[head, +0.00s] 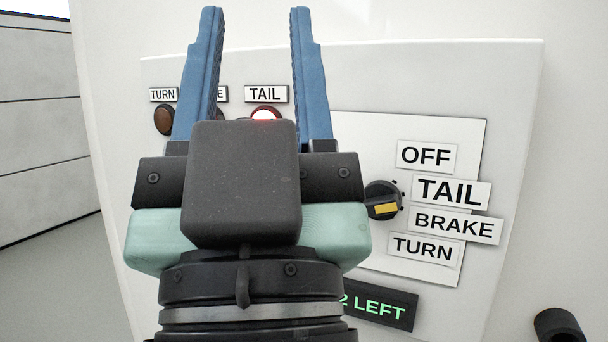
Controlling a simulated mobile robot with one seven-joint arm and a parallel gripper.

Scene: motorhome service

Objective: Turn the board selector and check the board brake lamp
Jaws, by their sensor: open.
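My gripper (256,14) is open and empty, its two blue fingers pointing up in front of the board (440,60). The board selector (383,203) is a dark round knob with a yellow mark, to the right of my gripper and not touched by it. Labels OFF, TAIL, BRAKE (455,226) and TURN stand to its right; I cannot tell exactly which one the mark points at. The tail lamp (266,112) glows between my fingers. The brake lamp is almost wholly hidden behind my left finger; only the end of its label (222,94) shows.
The turn lamp (164,120) at the left looks dark brown and unlit. A display (373,305) below the selector shows green text ending "2 LEFT", partly hidden by my gripper. A black cylindrical part (560,328) sticks out at lower right.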

